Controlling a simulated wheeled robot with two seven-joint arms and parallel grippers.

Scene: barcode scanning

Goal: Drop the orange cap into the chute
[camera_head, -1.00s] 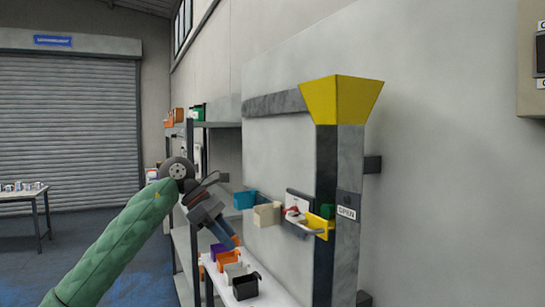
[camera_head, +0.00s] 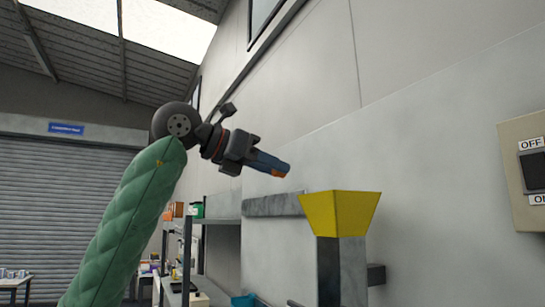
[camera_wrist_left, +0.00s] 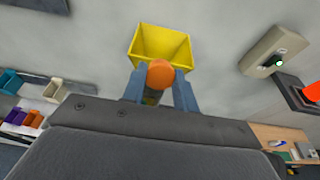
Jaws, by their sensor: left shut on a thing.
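The chute's yellow funnel (camera_head: 340,214) stands on top of a grey metal column against the wall. My left gripper (camera_head: 282,172) is raised just left of the funnel and above its rim level. It is shut on the orange cap (camera_head: 278,174), which shows as a small orange tip at the fingertips. In the left wrist view the orange cap (camera_wrist_left: 161,73) sits between the two blue fingers, in front of the near edge of the open yellow funnel (camera_wrist_left: 160,42). My right gripper shows in neither view.
A grey shelf (camera_head: 222,222) with coloured bins stands behind the arm. A beige switch box (camera_head: 525,170) is on the wall to the right. The air above the funnel is clear.

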